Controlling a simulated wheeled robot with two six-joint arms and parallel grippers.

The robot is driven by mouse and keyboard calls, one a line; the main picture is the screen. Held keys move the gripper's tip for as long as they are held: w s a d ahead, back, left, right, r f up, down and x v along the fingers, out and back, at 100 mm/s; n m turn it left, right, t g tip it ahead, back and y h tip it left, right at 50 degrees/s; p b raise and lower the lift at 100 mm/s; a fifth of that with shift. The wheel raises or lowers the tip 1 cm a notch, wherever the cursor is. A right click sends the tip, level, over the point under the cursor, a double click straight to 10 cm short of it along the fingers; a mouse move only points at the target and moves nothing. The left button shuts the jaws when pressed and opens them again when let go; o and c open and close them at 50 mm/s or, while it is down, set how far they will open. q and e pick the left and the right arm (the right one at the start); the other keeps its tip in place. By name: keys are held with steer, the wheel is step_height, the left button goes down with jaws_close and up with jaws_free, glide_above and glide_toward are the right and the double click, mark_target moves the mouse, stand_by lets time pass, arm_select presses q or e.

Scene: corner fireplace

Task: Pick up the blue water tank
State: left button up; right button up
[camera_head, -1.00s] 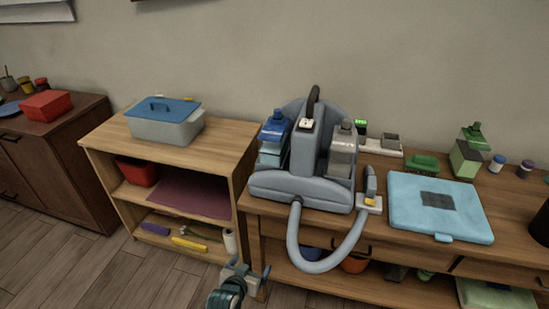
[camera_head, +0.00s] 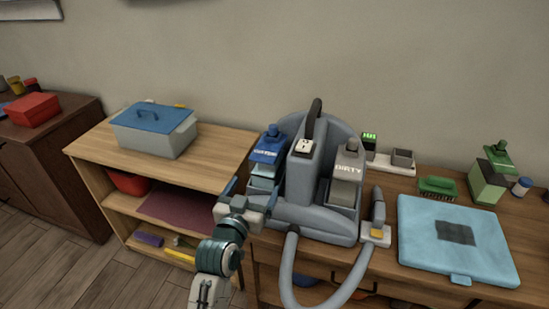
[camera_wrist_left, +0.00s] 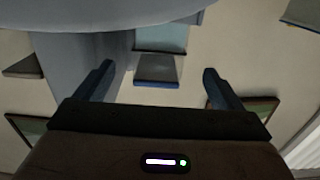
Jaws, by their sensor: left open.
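The blue water tank (camera_head: 268,152) has a dark blue top, lettering and a pale lower body. It stands upright in the left side of the grey cleaning machine (camera_head: 318,215). My left gripper (camera_head: 250,193) is open and empty, in front of and below the tank, by the machine's left front. In the left wrist view its two fingers (camera_wrist_left: 158,80) are spread apart. A pale blue and grey blocky part (camera_wrist_left: 160,42), apparently the tank, shows beyond the gap between them. My right gripper is not in view.
A grey tank marked DIRTY (camera_head: 346,178) sits on the machine's right. Its hose (camera_head: 330,298) loops in front. A light blue case (camera_head: 480,240) and green bottle (camera_head: 488,178) are to the right. A lidded bin (camera_head: 155,133) stands on the left shelf unit.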

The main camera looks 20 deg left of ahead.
mark_target(261, 173)
arm_select(q)
steer(key=w, duration=0.4)
steer(key=shift+w+d+r+p, duration=0.1)
steer(key=shift+w+r+p, duration=0.2)
steer(key=shift+r+p, duration=0.1)
steer(key=shift+w+f, duration=0.15)
steer(key=shift+w, duration=0.5)
steer(key=w, duration=0.2)
steer(key=w+p, duration=0.1)
steer(key=w, duration=0.1)
steer(key=shift+d, duration=0.2)
steer(key=shift+w+f, duration=0.1)
steer(key=shift+w, duration=0.45)
steer(key=shift+s, duration=0.1)
steer(key=c, duration=1.3)
steer(key=shift+c, duration=0.8)
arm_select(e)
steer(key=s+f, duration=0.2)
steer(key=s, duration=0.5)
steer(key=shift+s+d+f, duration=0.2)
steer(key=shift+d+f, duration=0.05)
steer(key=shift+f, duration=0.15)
arm_select(q)
steer(key=shift+r, duration=0.2)
